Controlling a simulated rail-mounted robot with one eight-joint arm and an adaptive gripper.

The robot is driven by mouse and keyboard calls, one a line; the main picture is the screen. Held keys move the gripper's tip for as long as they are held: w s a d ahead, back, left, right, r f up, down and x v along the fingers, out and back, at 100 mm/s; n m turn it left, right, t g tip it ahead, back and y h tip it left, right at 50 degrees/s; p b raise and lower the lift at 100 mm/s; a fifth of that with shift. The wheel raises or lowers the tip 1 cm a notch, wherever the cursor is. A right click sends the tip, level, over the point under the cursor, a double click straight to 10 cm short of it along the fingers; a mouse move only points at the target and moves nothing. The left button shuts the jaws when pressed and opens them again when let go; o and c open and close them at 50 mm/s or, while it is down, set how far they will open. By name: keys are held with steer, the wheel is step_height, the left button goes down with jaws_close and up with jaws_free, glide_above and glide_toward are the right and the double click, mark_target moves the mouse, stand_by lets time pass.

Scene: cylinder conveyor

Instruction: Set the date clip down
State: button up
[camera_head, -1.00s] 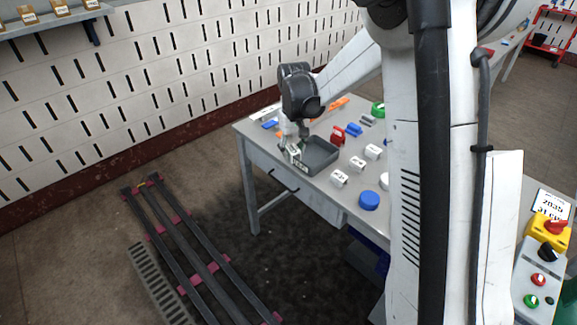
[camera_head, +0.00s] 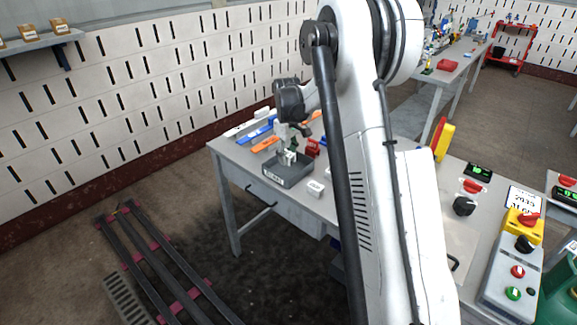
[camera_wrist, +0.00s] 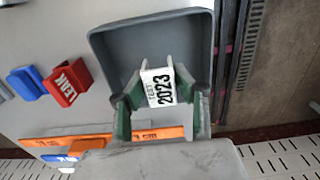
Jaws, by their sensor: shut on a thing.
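The date clip (camera_wrist: 158,86) is white with "TEST 2023" in black. My gripper (camera_wrist: 162,98) is shut on it, with a green-padded finger on either side. In the head view my gripper (camera_head: 289,157) points down over the grey tray (camera_head: 287,180), at its back part. The tray (camera_wrist: 102,45) also shows in the wrist view behind the clip, with its visible floor empty. I cannot tell whether the clip touches the tray floor.
A red "LEAK" clip (camera_wrist: 67,84) and a blue clip (camera_wrist: 27,84) lie beside the tray. An orange strip (camera_wrist: 60,141) lies near my gripper. A white clip (camera_head: 316,188) stands right of the tray. The table edge (camera_wrist: 222,60) is close to the tray.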

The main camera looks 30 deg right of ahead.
mark_target(289, 171)
steer(key=shift+d+f, duration=0.25)
steer(key=shift+f, duration=1.9)
steer(key=shift+f+b, duration=0.2)
steer(key=shift+b, duration=0.1)
steer(key=o, duration=0.9)
steer(key=shift+r, duration=0.15)
